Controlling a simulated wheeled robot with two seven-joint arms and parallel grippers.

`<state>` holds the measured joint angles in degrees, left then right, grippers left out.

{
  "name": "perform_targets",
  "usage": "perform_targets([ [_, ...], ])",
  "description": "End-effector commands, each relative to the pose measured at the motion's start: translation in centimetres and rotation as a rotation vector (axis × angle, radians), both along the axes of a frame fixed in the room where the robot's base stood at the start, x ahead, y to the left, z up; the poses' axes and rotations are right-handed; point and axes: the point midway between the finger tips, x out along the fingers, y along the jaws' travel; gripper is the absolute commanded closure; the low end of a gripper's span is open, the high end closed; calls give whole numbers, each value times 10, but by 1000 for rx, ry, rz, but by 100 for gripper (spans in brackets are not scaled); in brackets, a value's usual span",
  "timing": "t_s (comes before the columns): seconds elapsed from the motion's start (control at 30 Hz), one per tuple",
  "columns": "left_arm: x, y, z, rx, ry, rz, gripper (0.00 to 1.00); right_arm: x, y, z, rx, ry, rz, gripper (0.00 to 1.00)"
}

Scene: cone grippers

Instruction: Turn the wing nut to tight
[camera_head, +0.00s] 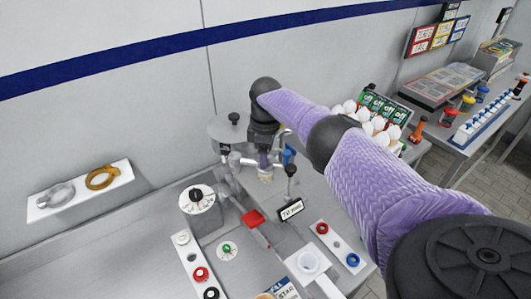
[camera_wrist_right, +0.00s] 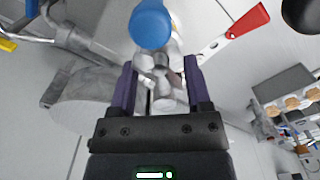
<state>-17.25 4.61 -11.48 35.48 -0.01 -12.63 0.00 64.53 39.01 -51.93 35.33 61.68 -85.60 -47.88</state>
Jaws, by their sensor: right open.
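My right gripper (camera_head: 265,162) points down over the fixture in the middle of the bench in the head view. In the wrist view its two purple fingers (camera_wrist_right: 159,85) stand apart, one on each side of a grey-white lobed metal piece (camera_wrist_right: 160,62), which looks like the wing nut. I cannot tell whether either finger touches it. In the head view the gripper and arm largely hide this piece, and only a pale round part (camera_head: 265,176) shows below the fingertips. My left gripper is not in view.
A blue knob (camera_wrist_right: 150,25) sits close beyond the fingers. A red handle (camera_head: 253,218) and a small black sign (camera_head: 291,209) stand near the fixture. A grey cylinder (camera_head: 197,198) is to the left. Plates with coloured rings lie in front. The bench's left part is clear.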

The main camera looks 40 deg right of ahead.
Motion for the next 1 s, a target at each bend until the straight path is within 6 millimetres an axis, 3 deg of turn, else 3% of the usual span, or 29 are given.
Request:
perform_targets([
  [0.13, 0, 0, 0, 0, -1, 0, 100, 0, 0, 0, 0, 0, 0, 39],
  [0.4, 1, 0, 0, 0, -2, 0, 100, 0, 0, 1, 0, 0, 0, 97],
  [0.43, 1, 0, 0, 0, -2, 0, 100, 0, 0, 1, 0, 0, 0, 100],
  [0.77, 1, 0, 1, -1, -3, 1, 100, 0, 0, 1, 0, 0, -13, 100],
  [1.0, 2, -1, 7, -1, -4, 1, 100, 0, 0, 2, 1, 0, -119, 100],
])
